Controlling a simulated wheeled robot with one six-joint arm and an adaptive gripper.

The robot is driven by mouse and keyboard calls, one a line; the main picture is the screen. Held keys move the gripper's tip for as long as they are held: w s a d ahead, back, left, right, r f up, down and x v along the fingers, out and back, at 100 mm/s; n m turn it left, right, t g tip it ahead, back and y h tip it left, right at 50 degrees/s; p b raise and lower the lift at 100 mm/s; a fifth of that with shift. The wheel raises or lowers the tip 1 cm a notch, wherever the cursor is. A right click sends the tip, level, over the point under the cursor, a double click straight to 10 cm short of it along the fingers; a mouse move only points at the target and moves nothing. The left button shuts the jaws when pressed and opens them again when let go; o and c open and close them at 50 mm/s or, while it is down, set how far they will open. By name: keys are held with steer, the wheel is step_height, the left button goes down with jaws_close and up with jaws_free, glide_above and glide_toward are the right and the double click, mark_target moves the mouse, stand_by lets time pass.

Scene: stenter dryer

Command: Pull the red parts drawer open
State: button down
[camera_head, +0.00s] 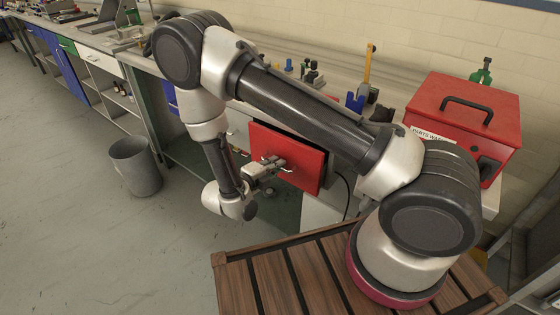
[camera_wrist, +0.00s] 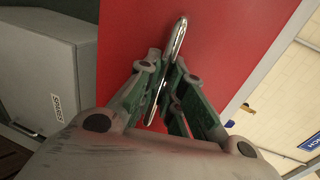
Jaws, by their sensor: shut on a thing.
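The red parts drawer (camera_head: 304,155) is under the workbench. Its flat red front also fills the middle of the wrist view (camera_wrist: 230,55). A thin shiny metal handle (camera_wrist: 179,38) is on that front; in the wrist view it runs up between my fingers. My gripper (camera_head: 274,164) is at the drawer front, shut on the handle, which also shows in the wrist view (camera_wrist: 165,85). The fingers hide part of the handle. My arm hides part of the bench above. I cannot tell exactly how far the front stands out from the cabinet.
A red box (camera_head: 455,105) stands on the bench. A grey bin (camera_head: 136,166) stands on the floor, left. Open floor lies at lower left.

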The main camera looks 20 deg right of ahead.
steer(key=f+v, duration=0.2)
steer(key=v, duration=1)
steer(key=a+f+v, duration=0.1)
steer(key=f+v, duration=0.2)
steer(key=v, duration=0.9)
steer(key=shift+s+a, duration=0.25)
steer(key=shift+s, duration=0.3)
steer(key=c, duration=1.5)
jaws_free()
steer(key=v, duration=1.2)
